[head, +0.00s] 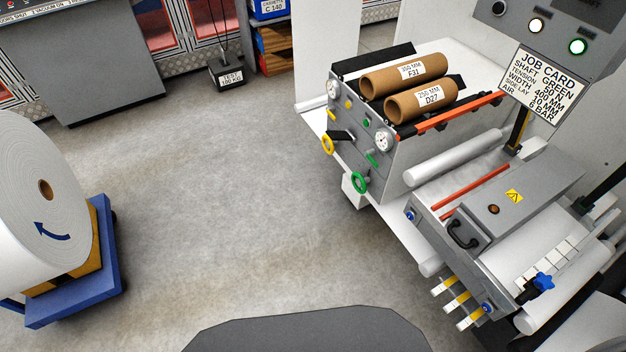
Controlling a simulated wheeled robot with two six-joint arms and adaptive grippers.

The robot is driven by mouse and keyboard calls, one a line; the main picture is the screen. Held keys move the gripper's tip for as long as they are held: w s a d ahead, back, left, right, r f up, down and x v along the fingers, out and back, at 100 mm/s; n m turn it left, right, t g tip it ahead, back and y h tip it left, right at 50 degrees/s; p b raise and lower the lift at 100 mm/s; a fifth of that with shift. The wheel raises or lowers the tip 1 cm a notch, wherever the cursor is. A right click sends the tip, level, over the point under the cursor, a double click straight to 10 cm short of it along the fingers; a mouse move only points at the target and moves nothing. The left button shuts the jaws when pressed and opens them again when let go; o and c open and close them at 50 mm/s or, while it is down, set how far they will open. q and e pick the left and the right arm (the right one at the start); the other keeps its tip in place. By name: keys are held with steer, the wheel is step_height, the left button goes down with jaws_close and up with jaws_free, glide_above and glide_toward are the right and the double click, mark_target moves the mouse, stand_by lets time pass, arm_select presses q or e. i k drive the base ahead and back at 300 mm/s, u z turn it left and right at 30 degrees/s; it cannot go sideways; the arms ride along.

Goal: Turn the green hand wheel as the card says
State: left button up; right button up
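The green hand wheel (359,183) is on the lower front of the grey machine's end panel (372,145). A yellow hand wheel (327,145) is to its left and higher. Two round white gauges (383,142) are on the same panel; their readings are too small to tell. The job card (543,85) hangs at the upper right below a control box. It reads SHAFT GREEN, then TENSION, WIDTH 400 MM, SIDE LAY 10 MM and AIR 6 BAR; the tension figure is hard to read. Neither of my grippers shows in the head view.
Two brown cores (403,75) lie on top of the machine. A large white roll (45,195) stands on a blue trolley (75,290) at the left. A black test weight (228,73) is at the back. The grey floor (220,200) between trolley and machine is clear.

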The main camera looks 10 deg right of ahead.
mark_target(361, 181)
steer(key=u, duration=0.3)
steer(key=i, duration=1)
steer(key=z, duration=1.85)
